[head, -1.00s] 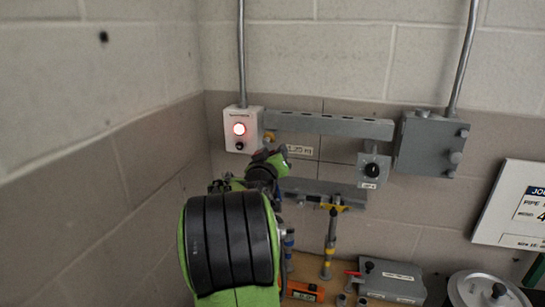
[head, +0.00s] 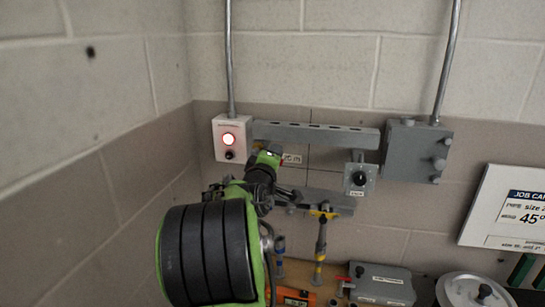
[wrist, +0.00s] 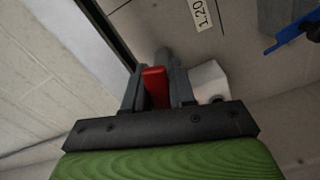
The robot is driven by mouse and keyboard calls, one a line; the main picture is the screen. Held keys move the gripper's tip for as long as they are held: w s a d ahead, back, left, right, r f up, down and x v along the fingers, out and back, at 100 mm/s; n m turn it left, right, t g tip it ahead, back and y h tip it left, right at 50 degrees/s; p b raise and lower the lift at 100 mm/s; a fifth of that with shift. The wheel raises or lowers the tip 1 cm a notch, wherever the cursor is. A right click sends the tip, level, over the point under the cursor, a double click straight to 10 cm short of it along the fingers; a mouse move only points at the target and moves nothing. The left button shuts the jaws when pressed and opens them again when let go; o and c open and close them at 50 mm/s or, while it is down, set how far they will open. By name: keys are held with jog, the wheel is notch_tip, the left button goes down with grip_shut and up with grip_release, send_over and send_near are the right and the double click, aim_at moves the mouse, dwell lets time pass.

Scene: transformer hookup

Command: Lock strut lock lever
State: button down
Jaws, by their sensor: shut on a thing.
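My gripper (wrist: 156,92) has its two dark fingers closed on either side of a red lever-like piece (wrist: 156,86) in the wrist view. This red piece looks like the lock lever, but no label on it shows. A grey round part (wrist: 163,57) sits just beyond it. In the head view my gripper (head: 269,152) is just below the left end of the upper grey strut (head: 315,136); its fingertips and the red piece cannot be made out there. My gripper covers part of the 1.20 m label, which shows in the wrist view (wrist: 202,14).
A white box (head: 229,150) with a lit red lamp is close left of my gripper. A grey knob box (head: 359,180) and a larger grey box (head: 413,151) are to the right. A lower strut (head: 333,199) is below. A blue part (wrist: 285,38) is at right in the wrist view.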

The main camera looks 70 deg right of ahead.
jog(key=shift+n, duration=0.3)
jog(key=c, duration=1)
grip_release()
jog(key=shift+r, duration=0.1)
